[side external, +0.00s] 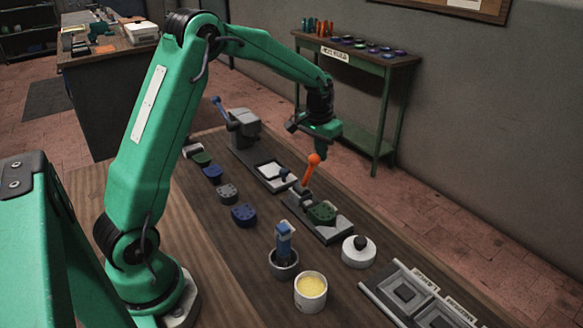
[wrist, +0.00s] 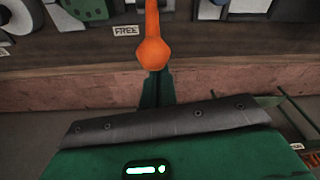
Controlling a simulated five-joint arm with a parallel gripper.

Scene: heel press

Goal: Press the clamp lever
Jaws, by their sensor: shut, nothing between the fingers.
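The clamp lever stands raised, with an orange knob (side external: 313,160) on top, beside a grey fixture (side external: 334,232) that bears a dark green horseshoe-shaped piece (side external: 322,213). My gripper (side external: 329,148) is shut and empty, just above and slightly right of the knob in the side view. Whether it touches the knob cannot be told. In the wrist view the orange lever (wrist: 152,50) reaches down from the top edge, in front of my narrow shut fingers (wrist: 156,89). Part of a green piece (wrist: 86,8) shows at the top left.
A grey block with a blue lever (side external: 217,102) stands farther back on the bench. Several horseshoe-shaped pieces (side external: 243,214) lie in a row. A cup of yellow stuff (side external: 311,292), a blue-handled tool (side external: 284,243) in a pot and a white round base (side external: 358,256) stand nearer.

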